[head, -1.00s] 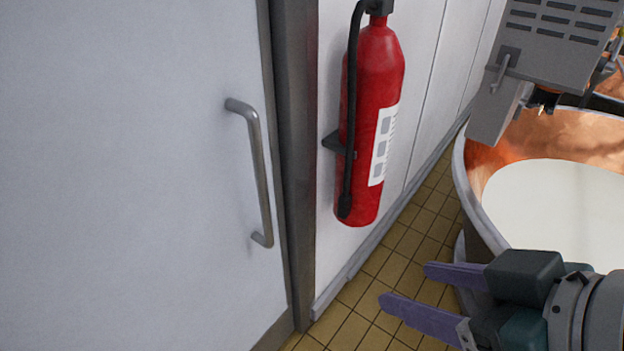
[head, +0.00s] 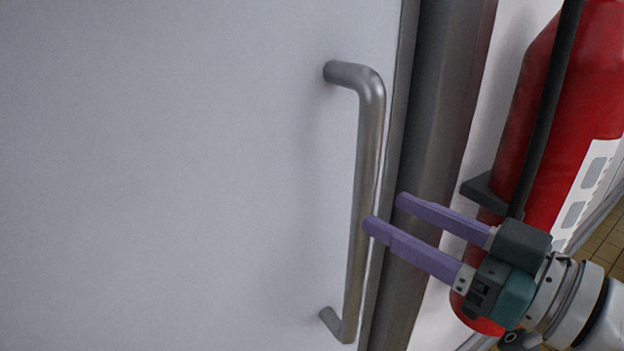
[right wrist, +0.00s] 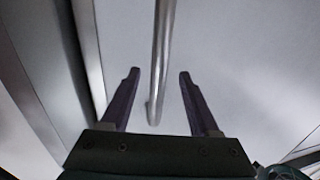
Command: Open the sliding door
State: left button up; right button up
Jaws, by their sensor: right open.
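The sliding door (head: 180,180) is a large light-grey panel filling the left of the head view, and it appears shut against its frame. Its handle (head: 370,170) is a vertical metal bar near the door's right edge. My right gripper (head: 383,212) is open, with two purple fingers pointing left towards the handle. One fingertip overlaps the bar in the head view. In the right wrist view the handle (right wrist: 161,60) runs between the lines of the two fingers (right wrist: 158,76), with nothing gripped. I cannot tell whether a finger touches it. My left gripper is not in view.
A dark metal door frame (head: 440,110) stands right of the handle. A red fire extinguisher (head: 590,90) with a black hose hangs on the wall beside it, behind my right gripper. Some tiled floor (head: 606,240) shows at the far right.

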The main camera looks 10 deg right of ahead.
aim_at(373, 204)
jog(key=shift+x, duration=2.75)
grip_shut()
